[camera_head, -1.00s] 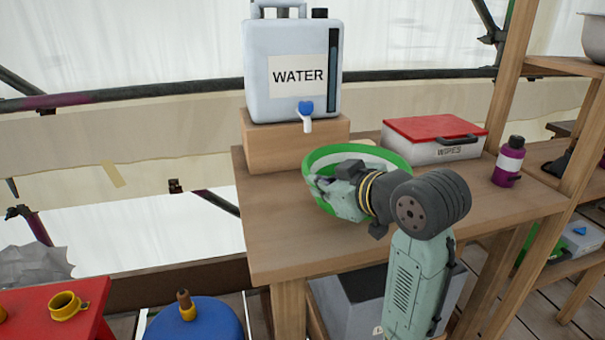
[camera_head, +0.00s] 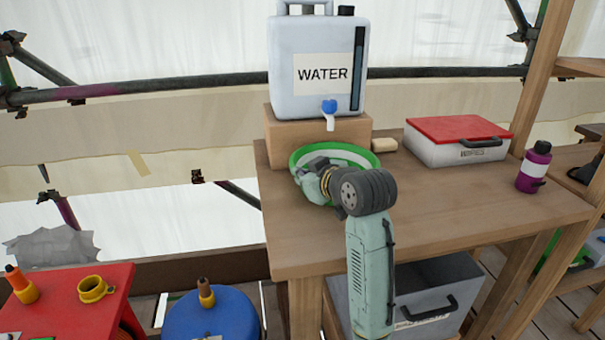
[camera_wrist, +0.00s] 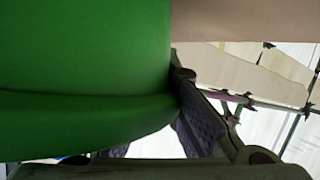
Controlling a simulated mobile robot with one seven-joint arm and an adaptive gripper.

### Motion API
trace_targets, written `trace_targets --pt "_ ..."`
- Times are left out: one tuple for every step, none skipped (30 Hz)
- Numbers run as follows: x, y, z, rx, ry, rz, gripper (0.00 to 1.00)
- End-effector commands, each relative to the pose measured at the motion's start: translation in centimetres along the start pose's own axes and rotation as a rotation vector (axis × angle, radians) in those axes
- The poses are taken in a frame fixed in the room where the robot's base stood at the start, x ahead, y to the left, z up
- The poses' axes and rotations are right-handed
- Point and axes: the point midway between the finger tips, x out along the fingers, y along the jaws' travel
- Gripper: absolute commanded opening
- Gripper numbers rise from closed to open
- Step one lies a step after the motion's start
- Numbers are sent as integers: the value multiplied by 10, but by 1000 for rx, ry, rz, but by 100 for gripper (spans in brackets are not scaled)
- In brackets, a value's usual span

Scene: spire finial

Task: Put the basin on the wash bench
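The basin (camera_head: 367,158) is green with a white band inside. In the head view it is at the back left of the wash bench (camera_head: 430,220), in front of the block under the water container. It looks nearly level; I cannot tell whether it rests on the bench or hangs just above it. My gripper (camera_head: 308,178) is at its left front rim, and my wrist hides much of its front. In the wrist view the green basin wall (camera_wrist: 85,60) fills the left side and meets the gripper's purple pads. The gripper appears shut on the rim.
The water container (camera_head: 318,65) stands on a wooden block (camera_head: 300,140) behind the basin. The bench's front right is clear. A red table (camera_head: 70,310) stands left.

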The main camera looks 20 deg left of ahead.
Motion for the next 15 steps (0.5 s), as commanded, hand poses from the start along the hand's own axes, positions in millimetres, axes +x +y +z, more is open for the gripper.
trace_targets --pt "0 0 -1 -1 2 1 0" --pt "0 0 -1 -2 2 1 0" --pt "0 0 -1 -2 2 1 0" --pt "0 0 -1 -1 2 1 0" --pt "0 0 -1 -1 2 1 0" --pt "0 0 0 -1 1 1 0" --pt "0 0 0 -1 1 1 0" --pt "0 0 1 -1 1 0 0" --pt "1 -1 3 -1 1 0 0" --pt "1 -1 4 -1 1 0 0" --pt "1 -1 3 0 0 0 5" --pt "1 -1 3 0 0 0 7" --pt "1 -1 3 0 0 0 9" --pt "1 -1 3 0 0 0 11" --pt "1 -1 3 0 0 0 14"
